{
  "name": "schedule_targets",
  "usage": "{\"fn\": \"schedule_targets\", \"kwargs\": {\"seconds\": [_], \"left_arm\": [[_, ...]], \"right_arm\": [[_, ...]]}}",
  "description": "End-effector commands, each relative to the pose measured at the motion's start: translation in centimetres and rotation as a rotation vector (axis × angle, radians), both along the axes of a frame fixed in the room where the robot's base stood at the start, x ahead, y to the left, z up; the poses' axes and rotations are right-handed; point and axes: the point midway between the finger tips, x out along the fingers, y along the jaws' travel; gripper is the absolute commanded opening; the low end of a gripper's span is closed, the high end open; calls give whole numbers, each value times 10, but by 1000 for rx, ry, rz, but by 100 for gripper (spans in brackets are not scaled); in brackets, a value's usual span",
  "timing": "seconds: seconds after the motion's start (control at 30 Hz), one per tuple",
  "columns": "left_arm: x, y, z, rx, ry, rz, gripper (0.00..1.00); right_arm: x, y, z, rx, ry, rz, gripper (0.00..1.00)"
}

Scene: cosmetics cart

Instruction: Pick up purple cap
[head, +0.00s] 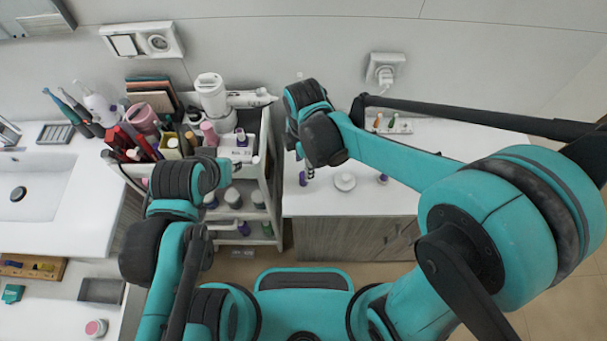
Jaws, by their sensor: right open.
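Several small items with purple tops are in view, and I cannot tell which is the purple cap. One purple cap (303,178) is on the white counter, just below my right gripper (305,164). Another purple-topped item (383,179) is on the counter to the right.
The cart (267,165) holds books, a hair dryer (213,95), brushes and bottles, with more on its lower shelves. A round white jar (344,182) is near the purple cap. A small tray with bottles (402,127) is at the back. A sink (45,190) is at left.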

Motion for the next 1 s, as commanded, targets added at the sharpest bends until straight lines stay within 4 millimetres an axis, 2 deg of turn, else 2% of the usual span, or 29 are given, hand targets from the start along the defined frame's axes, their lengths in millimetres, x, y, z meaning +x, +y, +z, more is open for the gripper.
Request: {"fn": "schedule_targets", "kwargs": {"seconds": [0.3,0.4,0.7,0.8,0.87,1.0], "left_arm": [[0,0,-21,0,0,0,31],[0,0,-24,0,0,0,31],[0,0,-23,0,0,0,31],[0,0,-23,0,0,0,31],[0,0,-24,0,0,0,31],[0,0,-24,0,0,0,31]], "right_arm": [[-1,-2,-48,1,-2,-4,46],[-1,-1,-59,1,-2,-4,46],[-1,-1,-62,1,-3,-5,46],[-1,-1,-62,1,-3,-5,22],[-1,-1,-62,1,-3,-5,10],[-1,-1,-62,1,-3,-5,10]]}}
